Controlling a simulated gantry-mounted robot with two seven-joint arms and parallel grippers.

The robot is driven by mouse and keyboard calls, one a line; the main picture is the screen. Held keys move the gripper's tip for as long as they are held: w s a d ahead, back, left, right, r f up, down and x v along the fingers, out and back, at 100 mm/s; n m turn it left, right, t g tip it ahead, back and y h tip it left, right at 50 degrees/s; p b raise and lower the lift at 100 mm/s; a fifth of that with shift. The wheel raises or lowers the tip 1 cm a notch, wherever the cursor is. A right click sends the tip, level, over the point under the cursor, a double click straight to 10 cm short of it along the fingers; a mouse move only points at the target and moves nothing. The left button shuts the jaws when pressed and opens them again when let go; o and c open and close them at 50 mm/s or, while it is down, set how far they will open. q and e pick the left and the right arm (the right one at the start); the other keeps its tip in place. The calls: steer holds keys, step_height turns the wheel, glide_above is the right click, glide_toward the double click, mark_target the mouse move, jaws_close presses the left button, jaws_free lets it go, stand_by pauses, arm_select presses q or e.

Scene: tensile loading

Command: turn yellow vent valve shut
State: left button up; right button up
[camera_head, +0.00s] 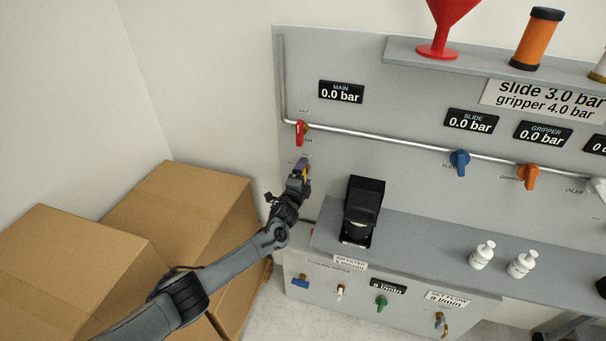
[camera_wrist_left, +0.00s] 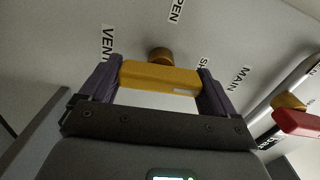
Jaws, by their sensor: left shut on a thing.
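The yellow vent valve handle (camera_wrist_left: 160,76) sits between the two fingers of my left gripper (camera_wrist_left: 158,88) in the left wrist view. The fingers are shut on its two ends. A round brass stem (camera_wrist_left: 161,55) joins the handle to the grey panel, beside labels for vent, open and a partly hidden one. In the head view my left gripper (camera_head: 299,172) is at the panel below the red main valve, and only a bit of yellow shows there.
The red main valve (camera_head: 300,132) is just above on the pipe (camera_head: 400,143). A blue valve (camera_head: 460,162) and an orange valve (camera_head: 527,176) are further right. A black device (camera_head: 363,211) stands on the grey shelf. Cardboard boxes (camera_head: 185,215) fill the left.

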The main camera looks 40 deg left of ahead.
arm_select(q)
steer(key=shift+f+m, duration=0.1)
steer(key=shift+m, duration=0.4)
steer(key=o, duration=0.7)
steer(key=shift+o, duration=0.4)
steer(key=shift+w, duration=0.1)
steer(key=shift+s+d+r+p, duration=0.1)
steer(key=shift+s+r+p, duration=0.15)
steer(key=shift+p, duration=0.2)
steer(key=p+v, duration=1)
steer(key=shift+s+f, duration=0.15)
steer(key=shift+s, duration=0.05)
